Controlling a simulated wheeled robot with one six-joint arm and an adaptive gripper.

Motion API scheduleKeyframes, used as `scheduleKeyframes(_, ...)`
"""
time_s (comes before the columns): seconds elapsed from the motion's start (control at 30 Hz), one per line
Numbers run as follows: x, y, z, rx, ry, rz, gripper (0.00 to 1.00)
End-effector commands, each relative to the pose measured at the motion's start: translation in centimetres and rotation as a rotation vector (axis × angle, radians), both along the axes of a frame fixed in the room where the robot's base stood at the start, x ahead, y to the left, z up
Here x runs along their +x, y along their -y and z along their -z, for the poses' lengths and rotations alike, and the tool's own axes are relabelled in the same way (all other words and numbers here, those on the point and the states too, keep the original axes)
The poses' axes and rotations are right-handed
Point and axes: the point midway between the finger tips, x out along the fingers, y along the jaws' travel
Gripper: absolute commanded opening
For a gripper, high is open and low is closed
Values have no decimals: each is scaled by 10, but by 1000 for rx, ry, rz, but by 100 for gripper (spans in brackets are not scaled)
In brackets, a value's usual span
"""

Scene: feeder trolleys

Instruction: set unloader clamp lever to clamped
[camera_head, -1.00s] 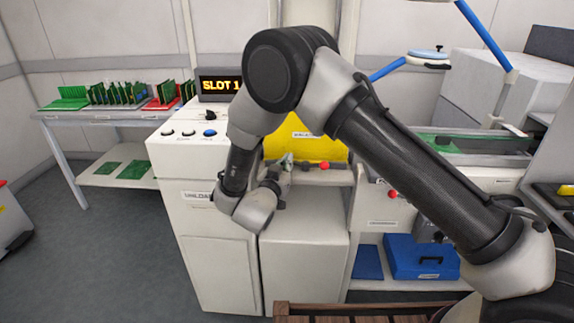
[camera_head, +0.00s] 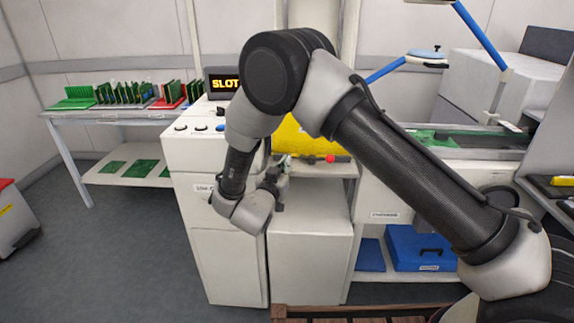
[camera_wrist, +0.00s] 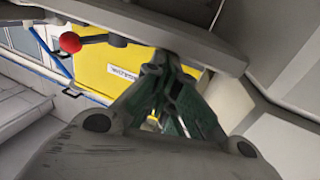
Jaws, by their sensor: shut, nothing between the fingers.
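The lever with a red ball knob (camera_wrist: 70,42) and a dark shaft shows at the upper left of the wrist view. It sticks out leftward under a grey ledge (camera_wrist: 180,32). In the head view its red knob (camera_head: 330,158) is just below the yellow panel, right of my gripper (camera_head: 278,178). In the wrist view my gripper (camera_wrist: 165,70) is shut and empty, its tips close under the ledge, right of the lever and apart from the knob. I cannot tell whether the tips touch the ledge. In the head view my arm partly hides the unloader cabinet (camera_head: 225,265).
The yellow panel (camera_wrist: 110,70) stands behind the gripper. A white cabinet (camera_head: 310,250) is below it. A blue box (camera_head: 420,248) sits on the lower shelf at right. A side table (camera_head: 110,115) with green boards is at left. Open floor lies front left.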

Motion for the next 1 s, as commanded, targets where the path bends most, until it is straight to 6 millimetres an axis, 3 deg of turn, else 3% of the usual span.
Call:
scheduleKeyframes(0.5,-64,-37,0,0,0,-3,0)
scheduleKeyframes(1.0,-70,-41,-1,2,1,-1,0)
